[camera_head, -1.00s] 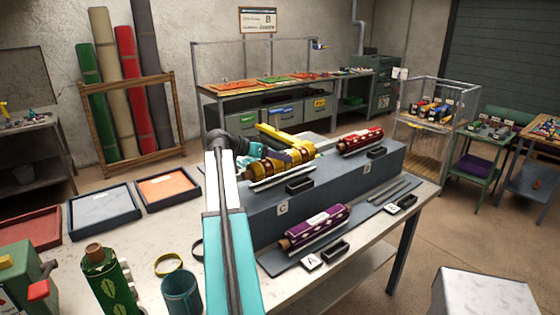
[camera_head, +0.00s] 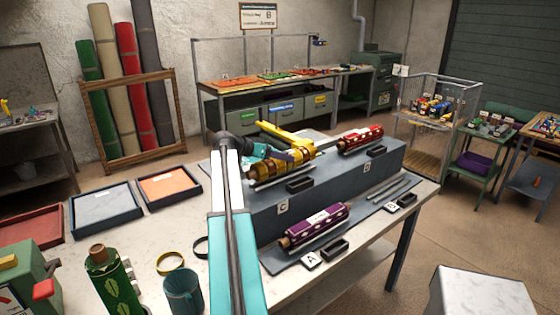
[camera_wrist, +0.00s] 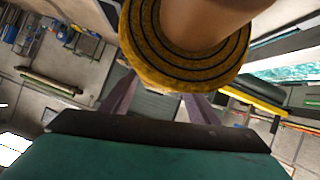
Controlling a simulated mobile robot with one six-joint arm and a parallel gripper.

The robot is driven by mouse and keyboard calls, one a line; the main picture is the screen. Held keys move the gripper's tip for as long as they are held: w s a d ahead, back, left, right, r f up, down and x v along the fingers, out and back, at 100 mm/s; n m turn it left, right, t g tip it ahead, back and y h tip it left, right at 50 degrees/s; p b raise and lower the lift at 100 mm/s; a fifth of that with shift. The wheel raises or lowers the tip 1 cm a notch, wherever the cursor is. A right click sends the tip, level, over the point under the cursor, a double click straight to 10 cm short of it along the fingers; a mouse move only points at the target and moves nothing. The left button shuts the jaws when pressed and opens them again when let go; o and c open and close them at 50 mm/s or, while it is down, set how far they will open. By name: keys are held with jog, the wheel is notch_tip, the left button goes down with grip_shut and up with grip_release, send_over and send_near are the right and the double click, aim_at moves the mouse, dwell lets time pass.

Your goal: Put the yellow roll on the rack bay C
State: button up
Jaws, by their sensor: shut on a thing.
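The yellow roll (camera_head: 290,163) with a brown core lies lengthwise over the upper step of the dark rack (camera_head: 335,188), behind the C label (camera_head: 283,207). I cannot tell whether it rests in bay C or hangs just above it. My gripper (camera_head: 268,153) is shut on the roll, and the arm partly hides that end. In the wrist view the roll's spiral yellow end (camera_wrist: 185,72) and brown core fill the top middle, with my gripper's fingers (camera_wrist: 160,100) on both sides below it.
A red roll (camera_head: 360,139) sits in the upper right bay. A purple roll (camera_head: 315,225) lies in lower bay A. Lower bay B (camera_head: 392,192) holds no roll. A green roll (camera_head: 106,275), a cup (camera_head: 183,292) and trays (camera_head: 105,208) stand on the table at left.

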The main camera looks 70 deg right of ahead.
aim_at(261, 170)
jog(key=shift+f+p, duration=0.3)
jog(key=shift+f, duration=0.6)
jog(key=o, duration=1.5)
jog(key=shift+f, duration=0.1)
jog(key=shift+a, duration=0.1)
jog(key=b+v, duration=0.3)
jog(key=v, duration=0.9)
